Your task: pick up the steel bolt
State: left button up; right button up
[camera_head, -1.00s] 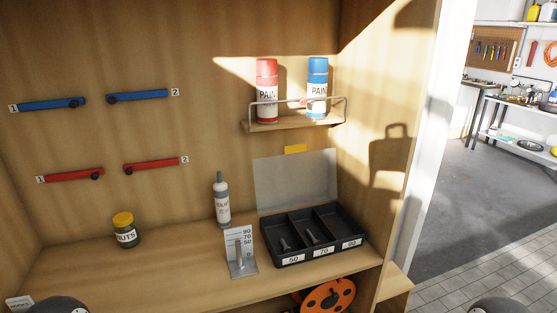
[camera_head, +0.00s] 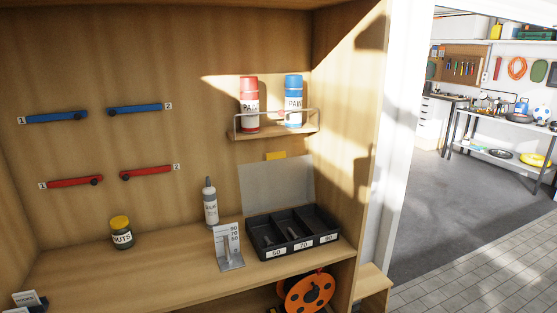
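A grey steel bolt (camera_head: 226,246) appears to stand upright on the plate of a small white gauge (camera_head: 233,233) marked 90, 70 and 50, on the bench shelf. To its right is an open black box (camera_head: 288,252) with three compartments labelled 50, 70 and, less legibly, probably 90. Small grey bolt-like pieces (camera_head: 268,240) lie in the left and middle compartments; the right one looks empty. Neither of my grippers shows in the head view, so I cannot see what they hold.
A nuts jar (camera_head: 121,232) and a grey bottle (camera_head: 210,204) stand on the shelf. Red (camera_head: 249,105) and blue (camera_head: 293,101) paint cans stand on a railed ledge. An orange reel (camera_head: 308,291) sits below. The shelf front between jar and gauge is clear.

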aim_at(227, 260)
jog(key=z, duration=0.05)
jog(key=i, duration=0.9)
jog(key=u, duration=0.1)
